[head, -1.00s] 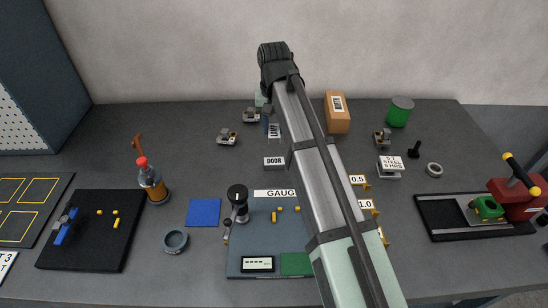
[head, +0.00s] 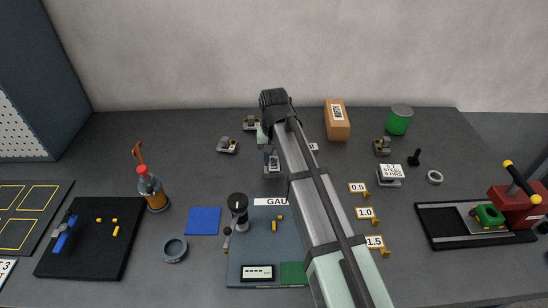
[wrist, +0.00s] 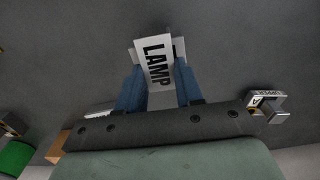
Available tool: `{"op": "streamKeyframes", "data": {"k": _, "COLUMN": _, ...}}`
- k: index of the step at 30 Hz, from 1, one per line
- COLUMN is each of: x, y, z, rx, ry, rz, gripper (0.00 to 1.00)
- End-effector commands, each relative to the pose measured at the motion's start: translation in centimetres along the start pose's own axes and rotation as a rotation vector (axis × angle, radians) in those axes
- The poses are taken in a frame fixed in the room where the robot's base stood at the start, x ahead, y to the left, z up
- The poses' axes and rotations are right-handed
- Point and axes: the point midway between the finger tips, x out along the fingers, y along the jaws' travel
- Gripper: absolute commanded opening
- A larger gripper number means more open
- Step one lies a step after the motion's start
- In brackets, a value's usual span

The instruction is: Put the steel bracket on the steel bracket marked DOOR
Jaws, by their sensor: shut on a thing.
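My gripper (head: 269,156) is left of the middle of the bench. In the wrist view its two blue fingers (wrist: 158,72) are shut on a steel bracket with a white label reading LAMP (wrist: 154,58). The held bracket also shows below the fingers in the head view (head: 272,166). The bracket marked DOOR does not show now; my gripper and the held bracket cover the place where it stood. I cannot tell whether the held bracket touches it.
Loose brackets lie behind at left (head: 228,145) and (head: 250,124), and at right (head: 382,147). A white label (head: 313,147) shows right of my arm. A gauge board (head: 240,258) lies in front, with a black-topped dial (head: 238,205) standing close by. A blue mat (head: 203,220) lies left.

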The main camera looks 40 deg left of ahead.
Motion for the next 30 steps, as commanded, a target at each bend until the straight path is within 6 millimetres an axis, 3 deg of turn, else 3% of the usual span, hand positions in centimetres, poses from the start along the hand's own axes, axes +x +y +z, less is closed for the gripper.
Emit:
{"op": "streamKeyframes", "data": {"k": 8, "x": 0.3, "y": 0.0, "z": 0.0, "rx": 0.0, "ry": 0.0, "rz": 0.0, "gripper": 0.06}}
{"op": "streamKeyframes", "data": {"k": 9, "x": 0.2, "y": 0.0, "z": 0.0, "rx": 0.0, "ry": 0.0, "rz": 0.0, "gripper": 0.39}}
{"op": "streamKeyframes", "data": {"k": 16, "x": 0.2, "y": 0.0, "z": 0.0, "rx": 0.0, "ry": 0.0, "rz": 0.0, "gripper": 0.61}}
{"op": "streamKeyframes", "data": {"k": 25, "x": 0.0, "y": 0.0, "z": 0.0, "rx": 0.0, "ry": 0.0, "rz": 0.0, "gripper": 0.61}}
{"op": "streamKeyframes", "data": {"k": 30, "x": -1.6, "y": 0.0, "z": -0.1, "rx": 0.0, "ry": 0.002, "rz": -0.001, "gripper": 0.61}}
